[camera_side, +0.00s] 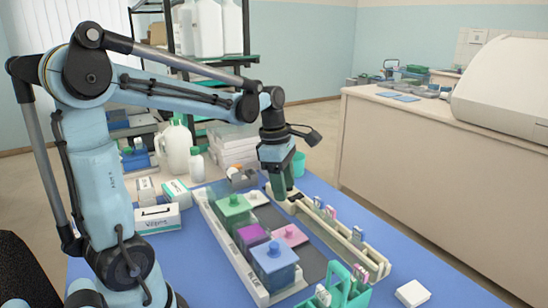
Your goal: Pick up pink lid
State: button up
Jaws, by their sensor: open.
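The pink lid (290,235) lies flat, knob up, on the grey tray (226,244), to the right of the purple jar (250,238). No knob shows on top of that jar. My gripper (281,194) points down near the far end of the tray, beyond the pink lid in the picture and apart from it. It is open, though the gap between its fingers is hard to see from this side. No object shows in it.
A green jar (233,208) and a blue jar (274,264), both with knobbed lids, flank the purple jar. A long cream rack (340,240) with slides runs along the right. A green holder (346,290) stands at the front.

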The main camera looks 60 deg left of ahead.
aim_at(289, 228)
jog(key=shift+n, duration=0.6)
jog(key=shift+w+d+f, duration=0.1)
jog(key=shift+w+f, duration=0.15)
jog(key=shift+f, duration=1.8)
jog(key=shift+w+f, duration=0.25)
jog(key=shift+f, duration=1.75)
jog(key=shift+w+d+f, duration=0.1)
jog(key=shift+w+f, duration=0.15)
jog(key=shift+f, duration=1.8)
grip_shut()
